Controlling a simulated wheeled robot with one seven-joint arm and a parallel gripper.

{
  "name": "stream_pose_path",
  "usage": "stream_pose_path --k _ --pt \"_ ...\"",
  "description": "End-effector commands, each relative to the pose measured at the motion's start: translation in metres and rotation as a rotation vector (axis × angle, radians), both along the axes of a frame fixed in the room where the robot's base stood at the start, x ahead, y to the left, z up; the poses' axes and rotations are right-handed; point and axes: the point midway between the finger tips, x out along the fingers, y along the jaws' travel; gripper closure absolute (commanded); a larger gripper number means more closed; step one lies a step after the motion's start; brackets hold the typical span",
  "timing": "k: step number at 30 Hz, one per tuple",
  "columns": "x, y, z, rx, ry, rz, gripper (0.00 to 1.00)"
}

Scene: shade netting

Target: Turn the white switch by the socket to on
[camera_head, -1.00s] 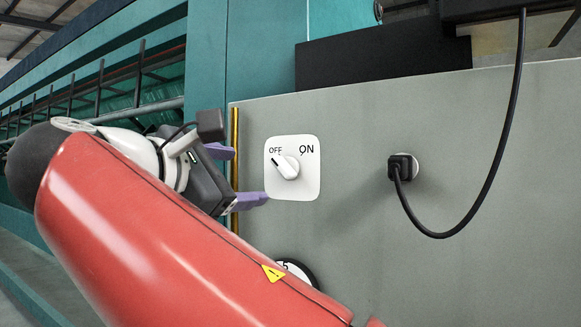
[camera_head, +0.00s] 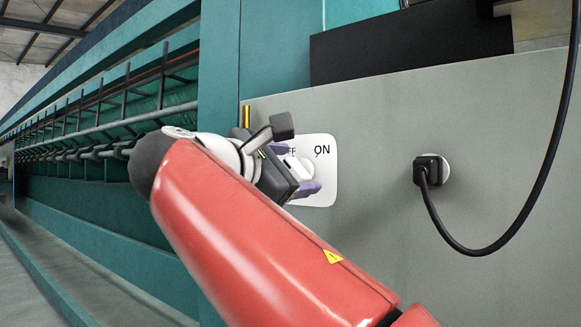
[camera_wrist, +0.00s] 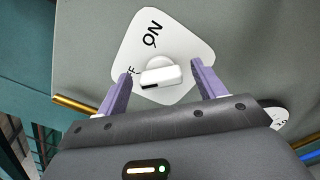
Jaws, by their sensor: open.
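The white switch is a knob (camera_wrist: 162,75) on a white square plate (camera_head: 326,172) with OFF and ON marks on the grey panel. In the wrist view the knob's dark-marked end is at the left, near the partly covered OFF letters, away from ON. My gripper (camera_wrist: 161,70) is open, with one purple finger on each side of the knob. I cannot tell whether either finger touches it. In the head view my gripper (camera_head: 298,168) covers much of the knob and part of OFF. The socket (camera_head: 445,170) with a black plug is to the right.
A black cable (camera_head: 490,245) loops from the plug up to the top right. A dark box (camera_head: 410,45) sits above the panel. Panel between switch and socket is clear.

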Motion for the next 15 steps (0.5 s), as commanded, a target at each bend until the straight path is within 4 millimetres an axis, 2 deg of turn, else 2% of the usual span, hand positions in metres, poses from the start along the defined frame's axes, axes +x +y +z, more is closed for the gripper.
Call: stream_pose_path --k 7,15 --pt "0.0008 -0.0003 -0.0003 -0.001 0.0 0.001 0.32" --pt "0.0006 0.0 -0.0002 -0.001 0.0 0.001 0.68"
